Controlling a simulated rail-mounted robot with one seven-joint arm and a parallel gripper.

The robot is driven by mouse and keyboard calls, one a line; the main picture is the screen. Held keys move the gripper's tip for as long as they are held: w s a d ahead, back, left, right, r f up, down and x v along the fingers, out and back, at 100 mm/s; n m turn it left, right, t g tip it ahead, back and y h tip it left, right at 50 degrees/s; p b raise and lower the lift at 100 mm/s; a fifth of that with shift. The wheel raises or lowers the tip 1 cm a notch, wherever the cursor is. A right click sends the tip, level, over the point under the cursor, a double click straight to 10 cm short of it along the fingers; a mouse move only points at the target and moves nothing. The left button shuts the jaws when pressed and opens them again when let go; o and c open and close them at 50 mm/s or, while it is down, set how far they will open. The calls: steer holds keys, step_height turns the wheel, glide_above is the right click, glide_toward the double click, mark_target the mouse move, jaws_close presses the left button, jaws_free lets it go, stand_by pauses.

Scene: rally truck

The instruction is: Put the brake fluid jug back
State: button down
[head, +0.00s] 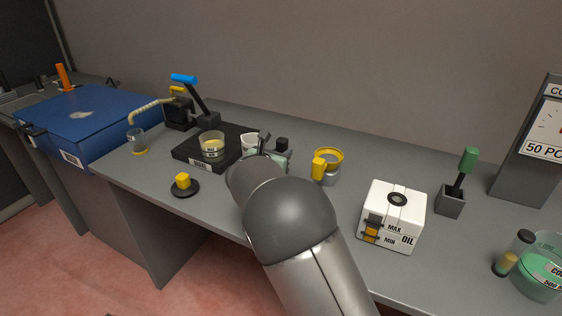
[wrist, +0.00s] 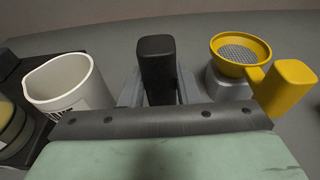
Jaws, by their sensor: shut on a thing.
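A small white open jug (head: 249,143) with dark marks, which I take for the brake fluid jug, is at the right edge of the black tray in the head view. In the wrist view the jug (wrist: 68,88) is upright, left of my gripper (wrist: 157,92). I cannot tell whether the jug's base touches anything.
The black tray (head: 190,158) carries a glass of yellow fluid (head: 212,145). A yellow strainer (head: 329,157) on a grey base stands right of my gripper. A white oil box (head: 408,203) is farther right. The counter's front left holds a yellow knob (head: 183,181).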

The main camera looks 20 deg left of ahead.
steer(key=shift+f, duration=1.6)
steer(key=shift+f+b, duration=0.15)
steer(key=shift+b, duration=0.15)
steer(key=c, duration=1.1)
jaws_free()
steer(key=shift+r+p, duration=0.4)
steer(key=shift+p, duration=0.05)
steer(key=b+v, duration=0.1)
steer(key=v, duration=1.1)
steer(key=shift+f, duration=0.2)
